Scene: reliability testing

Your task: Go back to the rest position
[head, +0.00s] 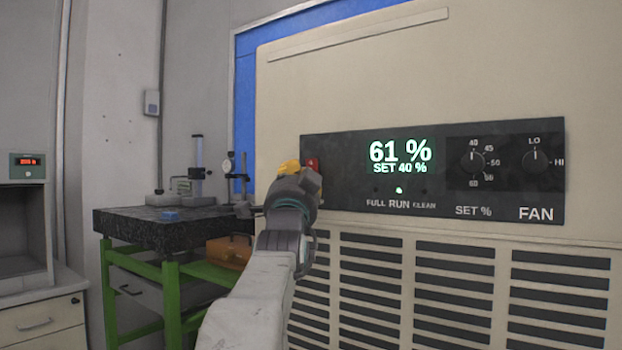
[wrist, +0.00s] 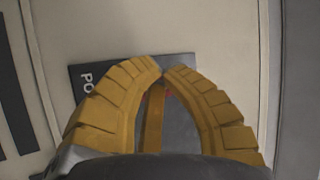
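My gripper (head: 290,167) is at the left end of the dark control panel (head: 350,150), on the front of a beige machine. A red switch (head: 313,164) shows just beside the fingers in the head view. The fingers hide most of it in the wrist view, so I cannot tell whether they touch it. The panel's letters "PO" (wrist: 86,82) show left of the fingers. The green display (head: 400,152) reads 61 %, SET 40 %.
Two knobs, SET % (head: 472,162) and FAN (head: 535,160), sit on the panel's right. Vent slats (head: 455,285) lie below. A dark granite table (head: 150,228) on a green frame, bearing gauges, stands left of my arm. A drawer cabinet (head: 40,322) is at far left.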

